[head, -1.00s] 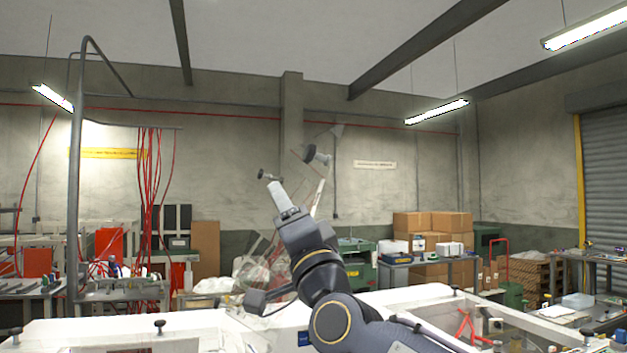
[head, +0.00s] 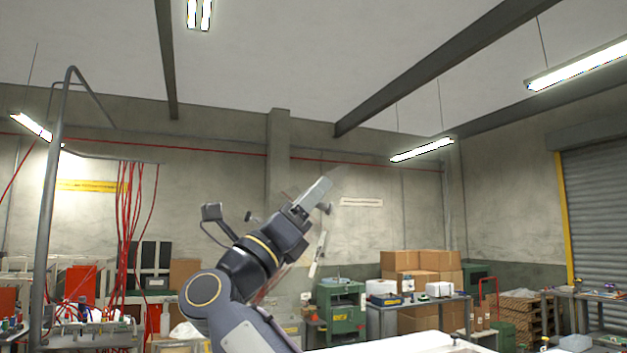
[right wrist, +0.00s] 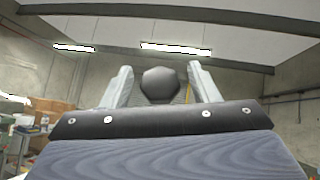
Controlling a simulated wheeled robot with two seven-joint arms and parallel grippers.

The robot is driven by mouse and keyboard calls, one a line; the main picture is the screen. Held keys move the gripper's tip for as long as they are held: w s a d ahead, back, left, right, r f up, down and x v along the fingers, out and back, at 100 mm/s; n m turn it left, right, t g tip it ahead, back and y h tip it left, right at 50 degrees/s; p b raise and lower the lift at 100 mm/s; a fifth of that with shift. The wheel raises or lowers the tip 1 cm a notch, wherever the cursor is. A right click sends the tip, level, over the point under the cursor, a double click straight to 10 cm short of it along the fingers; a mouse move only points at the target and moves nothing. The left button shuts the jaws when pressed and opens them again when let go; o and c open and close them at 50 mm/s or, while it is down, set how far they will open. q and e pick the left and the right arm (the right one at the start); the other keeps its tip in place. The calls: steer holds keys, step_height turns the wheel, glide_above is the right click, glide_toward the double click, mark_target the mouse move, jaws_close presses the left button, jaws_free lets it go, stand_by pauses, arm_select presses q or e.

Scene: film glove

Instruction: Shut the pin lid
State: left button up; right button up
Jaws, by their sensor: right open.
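The pin lid shows as a clear, faint panel standing raised and tilted behind my right arm, with a pale edge strip (head: 318,254). A dark round knob (head: 325,208) sits near its upper part, and a second knob (head: 249,215) shows to the left. My right gripper (head: 318,190) is open and points up and right, overlapping the upper knob in the head view. In the right wrist view, a dark many-sided knob (right wrist: 160,84) shows between the two open fingers. I cannot tell whether they touch it. Much of the lid is hidden by my arm. My left gripper is out of view.
A white surface (head: 400,343) lies low at the bottom. A green machine (head: 341,305), a bench with cardboard boxes (head: 421,262) and hanging red cables (head: 127,215) stand farther back. The space above my gripper is clear.

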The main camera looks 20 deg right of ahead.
steer(key=shift+p+x, duration=0.3)
steer(key=shift+x, duration=0.7)
steer(key=shift+c, duration=0.4)
jaws_close()
steer(key=shift+d, duration=0.1)
